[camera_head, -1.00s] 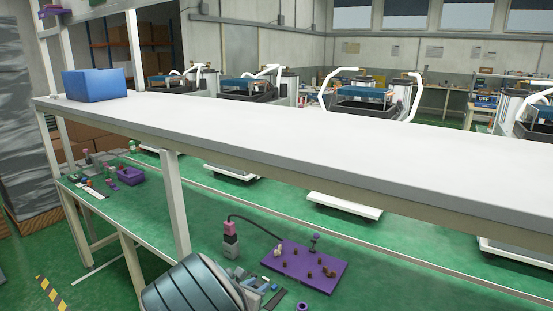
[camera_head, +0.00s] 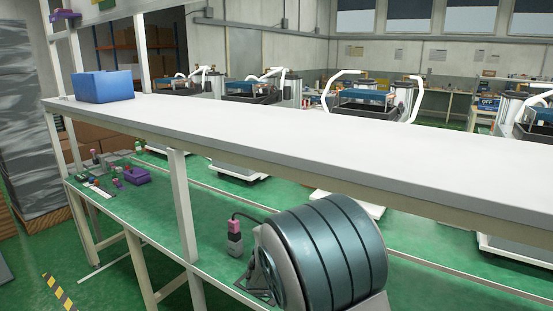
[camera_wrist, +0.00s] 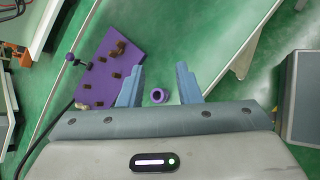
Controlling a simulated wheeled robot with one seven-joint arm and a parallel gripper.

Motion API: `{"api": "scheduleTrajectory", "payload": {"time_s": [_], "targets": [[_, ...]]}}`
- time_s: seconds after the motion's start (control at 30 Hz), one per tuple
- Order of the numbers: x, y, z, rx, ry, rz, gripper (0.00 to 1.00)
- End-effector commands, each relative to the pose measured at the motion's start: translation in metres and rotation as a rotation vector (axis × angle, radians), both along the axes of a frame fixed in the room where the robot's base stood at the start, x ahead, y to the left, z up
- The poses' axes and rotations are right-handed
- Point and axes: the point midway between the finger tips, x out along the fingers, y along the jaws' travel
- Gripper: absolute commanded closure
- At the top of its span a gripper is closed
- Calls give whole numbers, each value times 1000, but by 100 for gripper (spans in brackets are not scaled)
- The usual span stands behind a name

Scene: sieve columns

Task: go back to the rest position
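My gripper (camera_wrist: 158,86) shows in the wrist view with its two blue-grey fingers spread apart, open and empty. A small purple ring (camera_wrist: 158,96) shows between the fingers and appears to lie below them, apart from them. A purple board (camera_wrist: 108,72) with several brown pegs lies to the left of the fingers. A small post with a dark purple ball (camera_wrist: 71,57) stands at its left edge. In the head view my dark ribbed arm link covers the place of the board, and my gripper is not visible there.
A long white shelf (camera_head: 300,141) runs above the green bench (camera_head: 130,205), held by pale posts. A blue bin (camera_head: 103,86) sits on the shelf's left end. A purple tray (camera_head: 137,176) and small parts lie on the bench at left. A pink-and-grey device (camera_head: 235,237) stands beside my arm.

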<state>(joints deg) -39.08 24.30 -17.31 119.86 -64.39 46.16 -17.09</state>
Motion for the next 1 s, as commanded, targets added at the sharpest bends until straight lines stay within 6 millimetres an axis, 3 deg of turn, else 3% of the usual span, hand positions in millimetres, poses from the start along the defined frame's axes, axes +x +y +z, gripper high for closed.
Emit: {"api": "scheduleTrajectory", "payload": {"time_s": [0.03,0.2,0.4,0.7,0.83,1.0], "targets": [[-13,-15,11,73,-22,-92,69],[-61,-48,34,297,-81,-380,69],[-120,-68,59,548,-158,-701,69],[-201,-68,87,900,-279,-1136,69],[-225,-61,95,1017,-321,-1271,69],[-241,-52,99,1102,-350,-1369,69]]}}
